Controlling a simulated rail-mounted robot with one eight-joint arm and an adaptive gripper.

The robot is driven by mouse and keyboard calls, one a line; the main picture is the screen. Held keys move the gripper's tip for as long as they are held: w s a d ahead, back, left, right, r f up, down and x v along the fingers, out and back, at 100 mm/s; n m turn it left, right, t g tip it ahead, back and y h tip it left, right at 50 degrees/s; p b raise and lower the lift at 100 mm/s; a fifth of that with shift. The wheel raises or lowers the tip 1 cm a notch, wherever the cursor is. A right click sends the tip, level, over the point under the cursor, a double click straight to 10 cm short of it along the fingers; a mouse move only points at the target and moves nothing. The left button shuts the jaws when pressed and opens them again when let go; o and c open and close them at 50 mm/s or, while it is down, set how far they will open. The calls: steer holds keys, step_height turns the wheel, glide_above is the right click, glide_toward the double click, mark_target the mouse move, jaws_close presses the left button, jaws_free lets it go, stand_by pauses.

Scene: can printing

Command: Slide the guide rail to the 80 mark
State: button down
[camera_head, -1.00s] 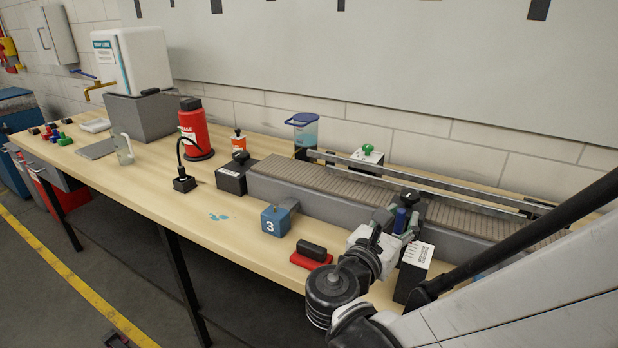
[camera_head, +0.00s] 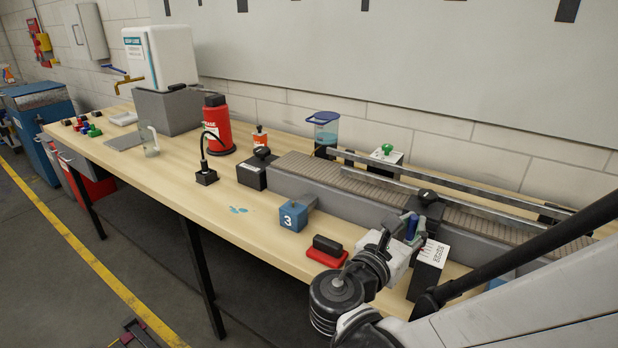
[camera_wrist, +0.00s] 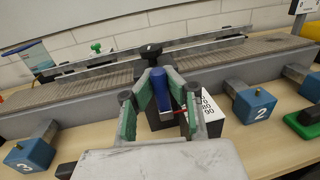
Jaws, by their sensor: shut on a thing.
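The guide rail (camera_head: 480,207) is a long metal bar along the conveyor; it also shows in the wrist view (camera_wrist: 100,70). A black bracket with a round knob (camera_wrist: 150,49) stands at its middle. A blue upright handle (camera_wrist: 160,88) is at the bracket's front, between my gripper's green-padded fingers (camera_wrist: 161,82), which are shut on it. In the head view my gripper (camera_head: 410,228) is at the conveyor's near side. A white scale card (camera_wrist: 207,116) right of the fingers shows 80 and 90, with higher digits partly cut off. A thin red pointer (camera_wrist: 183,113) is near it, partly hidden; its exact reading is unclear.
Blue block 3 (camera_head: 294,216) and a black-topped red stamp (camera_head: 326,254) lie on the table left of my gripper. Blue block 2 (camera_wrist: 254,105) and a green-based block (camera_wrist: 304,126) are to its right. The table's front middle is clear.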

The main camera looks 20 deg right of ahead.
steer(key=shift+w, duration=0.1)
steer(key=c, duration=1.7)
jaws_free()
steer(key=shift+v, duration=5.95)
